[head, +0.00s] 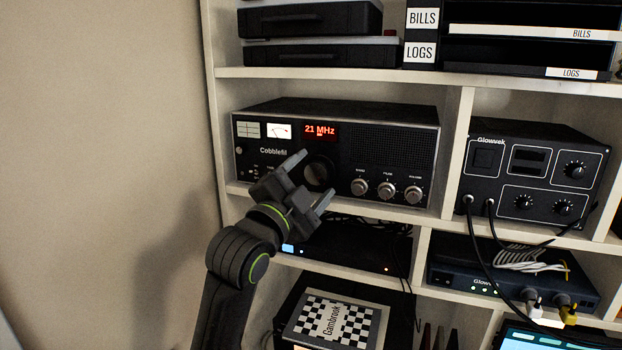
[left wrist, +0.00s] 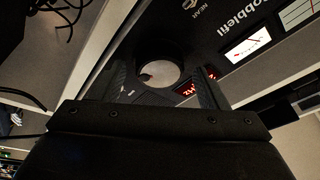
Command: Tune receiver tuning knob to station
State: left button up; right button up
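The receiver (head: 400,140) is a black box marked Cobblefil on the middle shelf. Its red display (head: 320,130) reads 21 MHz. The tuning knob (head: 319,172) is a large dark round knob below the display. In the left wrist view the tuning knob (left wrist: 158,72) shows a paler face with a dark spot near its edge. My left gripper (head: 308,181) is open in front of the knob, one finger toward each side of it. I cannot tell whether the fingers touch it. In the left wrist view the gripper (left wrist: 165,88) holds nothing. My right gripper is not in view.
Three small silver knobs (head: 386,189) sit right of the tuning knob. A Glowvek unit (head: 535,170) with cables stands in the cubby to the right. A dark box (head: 360,245) lies on the shelf below. The wall at left is bare.

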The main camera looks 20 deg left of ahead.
pick_arm(q)
jog(key=c, duration=0.9)
jog(key=shift+r+m+g+h+b, duration=0.1)
jog(key=shift+m+g+h+b, duration=0.4)
jog(key=shift+m, duration=2.3)
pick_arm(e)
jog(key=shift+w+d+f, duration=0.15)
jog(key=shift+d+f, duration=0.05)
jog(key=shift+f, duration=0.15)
pick_arm(q)
jog(key=o, duration=1)
jog(key=shift+w, duration=0.15)
jog(key=shift+a, duration=0.1)
